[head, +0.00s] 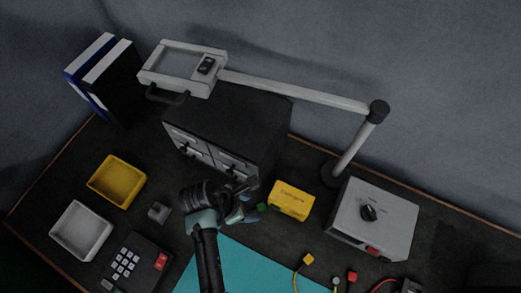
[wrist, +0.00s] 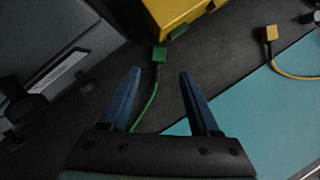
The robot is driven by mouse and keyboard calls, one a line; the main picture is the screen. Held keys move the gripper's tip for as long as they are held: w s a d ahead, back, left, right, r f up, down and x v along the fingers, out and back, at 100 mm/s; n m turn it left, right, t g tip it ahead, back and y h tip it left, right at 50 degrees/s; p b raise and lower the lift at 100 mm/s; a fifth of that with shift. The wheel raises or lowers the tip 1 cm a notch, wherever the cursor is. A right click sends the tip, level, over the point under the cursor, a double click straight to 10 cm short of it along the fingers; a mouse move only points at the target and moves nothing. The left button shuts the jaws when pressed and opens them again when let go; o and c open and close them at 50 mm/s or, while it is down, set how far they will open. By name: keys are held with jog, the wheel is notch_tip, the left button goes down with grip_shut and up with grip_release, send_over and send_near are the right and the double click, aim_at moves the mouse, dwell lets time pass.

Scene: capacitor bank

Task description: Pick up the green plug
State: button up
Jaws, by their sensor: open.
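The green plug (wrist: 159,54) is a small green block with a green cable running back from it, in the wrist view. It lies on the dark table close to the yellow box (wrist: 185,22). My gripper (wrist: 158,75) is open, with its two blue fingers spread. The plug shows just beyond the fingertips, between their lines, and the cable runs between the fingers. In the head view the plug is a small green spot (head: 262,206) beside my gripper (head: 250,205) and left of the yellow box (head: 291,201).
A dark drawer cabinet (head: 228,135) stands close behind my gripper. A yellow plug (head: 308,259) with its cable lies to the right near the teal mat (head: 240,268). A grey box with a knob (head: 373,218) and a lamp post (head: 352,152) stand further right.

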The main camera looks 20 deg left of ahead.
aim_at(258, 208)
jog(key=x, duration=0.4)
jog(key=shift+w+f, duration=0.2)
grip_shut()
